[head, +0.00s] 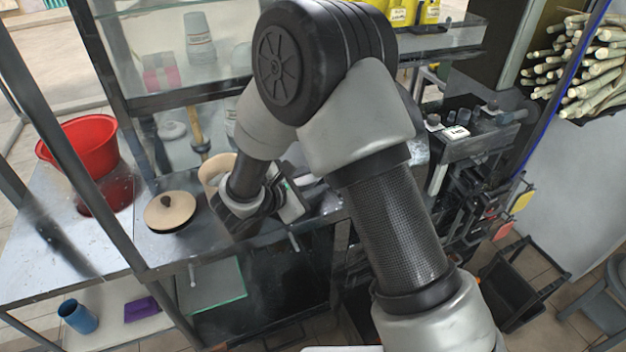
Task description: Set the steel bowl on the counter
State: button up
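I cannot make out a steel bowl in the head view; my arm hides part of the counter. The steel counter (160,248) runs from the left to behind my arm. My gripper (291,206) is low over the counter's front edge, near the middle, partly hidden by my own wrist. Its fingertips do not show clearly, so I cannot tell whether it is open or holds anything. A beige pot (212,165) stands just behind my wrist, partly covered by it. A round beige lid with a dark knob (170,211) lies on the counter to the left.
A red basin (78,140) stands on the left steel surface. A slanted frame post crosses in front of it. A glass shelf (212,284), a blue cup (77,316) and a purple item (141,309) are below. Machinery (470,150) and sugarcane (600,75) are at right.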

jog(key=shift+r, duration=0.1)
jog(key=shift+s+a, duration=0.1)
jog(key=shift+s, duration=0.05)
jog(key=v, duration=1.2)
jog(key=s+d+r+m+g, duration=0.3)
jog(key=d+r+m, duration=0.15)
jog(key=d, duration=0.45)
jog(key=s+d+r+m+g, duration=0.3)
jog(key=d+r+m, duration=0.15)
jog(key=d, duration=0.45)
jog(key=s+d+r+m+y, duration=0.1)
jog(key=s+r+m+y, duration=0.1)
jog(key=s+m+y, duration=0.2)
jog(key=s+d+r+m+t+y, duration=0.1)
jog(key=s+r+m+y, duration=0.2)
jog(key=s+m, duration=0.5)
jog(key=shift+d+r+m+y, duration=0.3)
jog(key=shift+m+y, duration=0.2)
jog(key=shift+m, duration=0.1)
